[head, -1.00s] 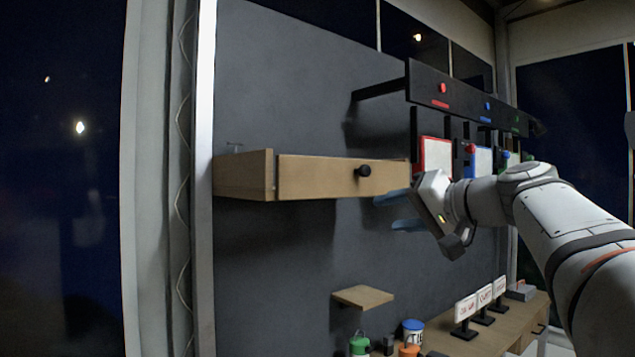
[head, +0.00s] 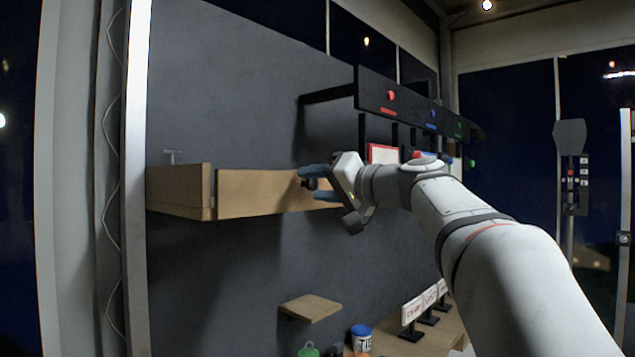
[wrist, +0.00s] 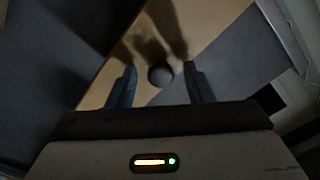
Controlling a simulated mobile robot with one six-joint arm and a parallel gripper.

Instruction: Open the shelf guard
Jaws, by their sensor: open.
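The shelf guard (head: 262,190) is a light wooden board across the front of a wall shelf, in the middle left of the head view. Its dark round knob (head: 311,184) is near its right end. My gripper (head: 313,183) is open, with its blue fingers above and below the knob in the head view. In the wrist view the knob (wrist: 160,74) lies between the two fingertips (wrist: 159,80), with a gap on each side. The guard (wrist: 205,20) runs diagonally behind it. I cannot tell how deep the fingers reach around the knob.
A black rack (head: 410,108) with coloured knobs is above right of the guard. A small wooden ledge (head: 311,307) is below. Several signs (head: 411,312) stand on a counter at the lower right.

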